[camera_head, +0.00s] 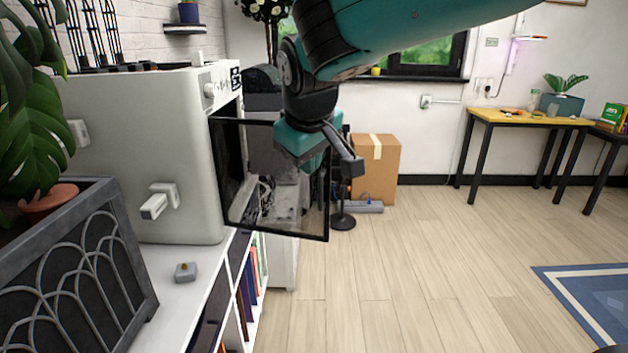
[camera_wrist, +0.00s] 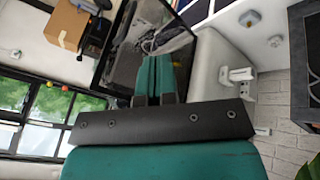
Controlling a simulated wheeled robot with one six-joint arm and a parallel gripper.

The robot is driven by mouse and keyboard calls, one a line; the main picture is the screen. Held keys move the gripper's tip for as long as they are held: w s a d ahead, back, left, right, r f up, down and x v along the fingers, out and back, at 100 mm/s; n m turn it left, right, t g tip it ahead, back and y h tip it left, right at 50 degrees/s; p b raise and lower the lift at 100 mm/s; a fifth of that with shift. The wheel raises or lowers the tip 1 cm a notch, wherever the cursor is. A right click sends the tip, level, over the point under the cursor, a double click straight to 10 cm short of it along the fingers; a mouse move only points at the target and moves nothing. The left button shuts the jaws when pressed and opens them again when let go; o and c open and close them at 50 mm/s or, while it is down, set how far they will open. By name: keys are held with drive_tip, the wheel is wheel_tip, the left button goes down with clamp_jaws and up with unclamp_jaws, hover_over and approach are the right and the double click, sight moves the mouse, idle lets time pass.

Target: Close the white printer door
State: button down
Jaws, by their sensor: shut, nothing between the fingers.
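The white printer (camera_head: 160,140) stands on a white shelf unit at the left in the head view. Its door (camera_head: 245,185), a see-through panel with a dark frame, stands open and sticks out from the printer's front. My gripper (camera_head: 320,165) is at the outer part of the door, near its free edge. In the wrist view, my gripper (camera_wrist: 156,62) has its two teal fingers together and empty, overlapping the door panel (camera_wrist: 175,42). The white printer body (camera_wrist: 210,70) is right of them. I cannot tell whether the fingers touch the door.
A dark planter box (camera_head: 75,270) with a leafy plant stands in the left foreground. A small grey box (camera_head: 185,271) lies on the shelf top. A cardboard box (camera_head: 375,170) and a yellow table (camera_head: 530,118) stand farther back.

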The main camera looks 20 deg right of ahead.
drive_tip(key=w+d+f+h+p, duration=0.1)
drive_tip(key=w+d+f, duration=0.3)
drive_tip(key=w+f, duration=0.4)
drive_tip(key=shift+w+d+f+m+t, duration=0.15)
drive_tip(key=shift+w+d+m+t, duration=0.2)
drive_tip(key=shift+w, duration=1.05)
drive_tip(key=shift+w, duration=0.15)
